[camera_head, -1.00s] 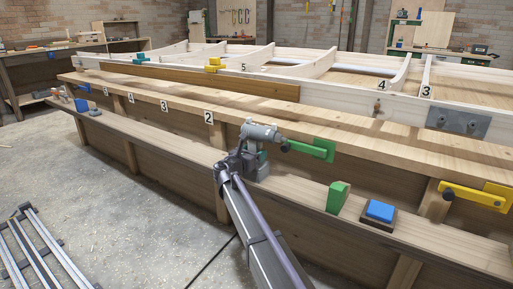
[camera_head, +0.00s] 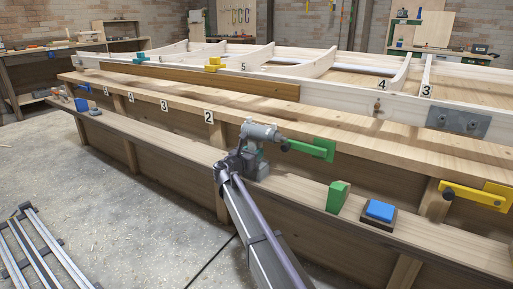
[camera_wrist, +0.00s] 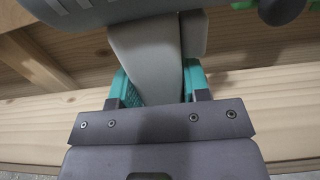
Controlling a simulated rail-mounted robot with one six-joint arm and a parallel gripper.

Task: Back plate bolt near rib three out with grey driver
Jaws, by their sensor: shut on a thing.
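My gripper (camera_head: 247,160) is shut on the grey driver (camera_head: 260,132) at the long bench's front ledge. In the wrist view, its teal-padded fingers (camera_wrist: 155,90) close around the driver's grey handle (camera_wrist: 148,62). The driver is upright, its nose pointing right toward a green clamp. I cannot tell whether its base touches the ledge. A grey metal plate (camera_head: 458,121) sits on the white frame's near rail at the right, below and right of the rib labelled 3 (camera_head: 426,74). Two dark bolt heads show on it. My gripper is well left of the plate.
The green clamp (camera_head: 312,150) sticks out from the bench edge beside the driver. A green wedge block (camera_head: 338,197) and a blue-topped block (camera_head: 380,211) stand on the ledge. A yellow clamp (camera_head: 480,195) is at the far right.

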